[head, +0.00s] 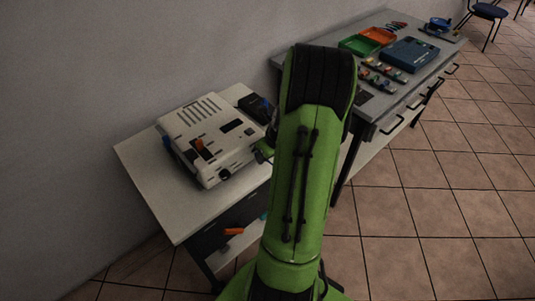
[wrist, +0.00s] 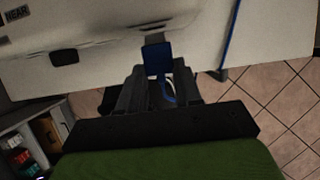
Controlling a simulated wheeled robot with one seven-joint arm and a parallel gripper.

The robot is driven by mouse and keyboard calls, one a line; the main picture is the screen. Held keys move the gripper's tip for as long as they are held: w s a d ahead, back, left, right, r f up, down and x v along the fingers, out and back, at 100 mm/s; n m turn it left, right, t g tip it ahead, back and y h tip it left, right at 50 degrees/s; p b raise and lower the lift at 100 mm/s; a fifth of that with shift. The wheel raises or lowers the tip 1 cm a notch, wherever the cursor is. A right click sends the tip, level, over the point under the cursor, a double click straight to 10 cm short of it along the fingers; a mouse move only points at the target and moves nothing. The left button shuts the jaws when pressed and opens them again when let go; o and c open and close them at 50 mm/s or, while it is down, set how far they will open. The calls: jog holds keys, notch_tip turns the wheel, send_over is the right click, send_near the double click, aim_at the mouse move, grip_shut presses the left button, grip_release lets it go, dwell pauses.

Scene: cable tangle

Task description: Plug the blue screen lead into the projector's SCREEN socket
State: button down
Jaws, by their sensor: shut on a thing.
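The projector (head: 210,140), a pale box with vents on top and an orange part, sits on a white-topped table. In the wrist view the projector (wrist: 100,35) fills the upper left, with dark openings in its casing and the lettering NEAR. My gripper (wrist: 157,77) is shut on the blue plug (wrist: 158,60) of the screen lead. The plug's grey tip points away from me, at the projector's edge; whether it touches or enters a socket I cannot tell. Blue cable (wrist: 231,32) runs down at right. No SCREEN label is readable.
The white table (head: 150,170) has free room left of the projector. A black item (head: 255,106) lies behind it. A grey workbench (head: 400,107) with green and orange trays and a blue box stands at right.

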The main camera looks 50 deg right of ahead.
jog(key=shift+w+d+p, duration=0.2)
jog(key=shift+w+p, duration=0.1)
jog(key=shift+w, duration=0.55)
jog(key=c, duration=0.7)
grip_release()
jog(key=p+v, duration=0.4)
jog(key=v, duration=1.1)
jog(key=shift+s+r+p, duration=0.3)
jog(key=shift+r, duration=0.05)
